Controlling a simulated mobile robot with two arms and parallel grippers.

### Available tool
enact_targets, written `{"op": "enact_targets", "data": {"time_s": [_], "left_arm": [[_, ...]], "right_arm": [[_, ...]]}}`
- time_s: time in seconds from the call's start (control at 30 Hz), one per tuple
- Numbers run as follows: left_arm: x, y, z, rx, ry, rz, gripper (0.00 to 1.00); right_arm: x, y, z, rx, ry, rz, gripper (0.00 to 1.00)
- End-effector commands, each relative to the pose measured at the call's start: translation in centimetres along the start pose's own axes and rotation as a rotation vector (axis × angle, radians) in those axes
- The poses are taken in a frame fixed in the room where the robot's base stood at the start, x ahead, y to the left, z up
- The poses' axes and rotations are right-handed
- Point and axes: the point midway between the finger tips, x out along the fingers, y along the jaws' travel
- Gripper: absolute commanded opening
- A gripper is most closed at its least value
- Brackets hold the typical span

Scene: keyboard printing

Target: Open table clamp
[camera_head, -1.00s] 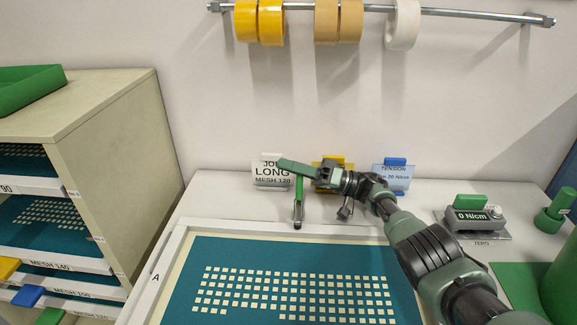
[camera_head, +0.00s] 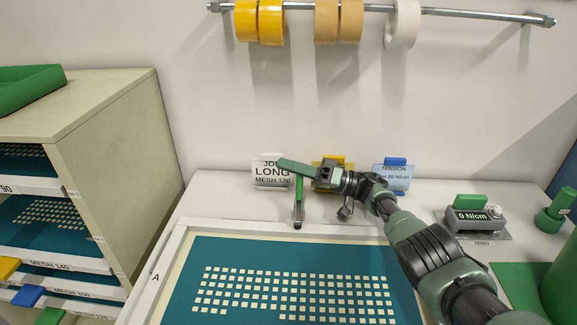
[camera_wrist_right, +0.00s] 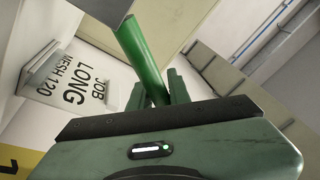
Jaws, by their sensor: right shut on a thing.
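The table clamp (camera_head: 298,213) stands at the back edge of the white-framed screen, with a dark metal foot and a green handle (camera_head: 299,188) pointing upright. My right gripper (camera_head: 293,164) is at the top of this handle, its green fingers reaching left. In the right wrist view, the green handle (camera_wrist_right: 138,52) runs down between the fingers (camera_wrist_right: 161,92), and the gripper is shut on it. A grey metal part of the clamp (camera_wrist_right: 102,8) shows at the handle's far end. My left gripper is in neither view.
The screen (camera_head: 240,250) with a teal mesh lies in front of the clamp. Behind are the job card (camera_head: 268,172), a partly hidden yellow card and the tension card (camera_head: 393,178). A tension meter (camera_head: 470,215) stands at right, a screen rack (camera_head: 115,150) at left.

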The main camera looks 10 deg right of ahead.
Motion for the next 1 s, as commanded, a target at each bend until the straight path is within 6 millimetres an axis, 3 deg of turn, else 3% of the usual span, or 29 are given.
{"op": "enact_targets", "data": {"time_s": [0.47, 0.7, 1.0], "left_arm": [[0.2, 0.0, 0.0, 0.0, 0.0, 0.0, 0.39], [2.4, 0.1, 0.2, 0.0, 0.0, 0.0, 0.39], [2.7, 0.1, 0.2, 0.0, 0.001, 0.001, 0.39]], "right_arm": [[-0.1, 0.2, 0.2, 0.011, -0.001, 0.002, 0.0], [-0.5, 2.6, 0.2, 0.227, 0.041, 0.051, 0.0], [-0.6, 3.6, -0.1, 0.363, 0.067, 0.081, 0.0]]}}
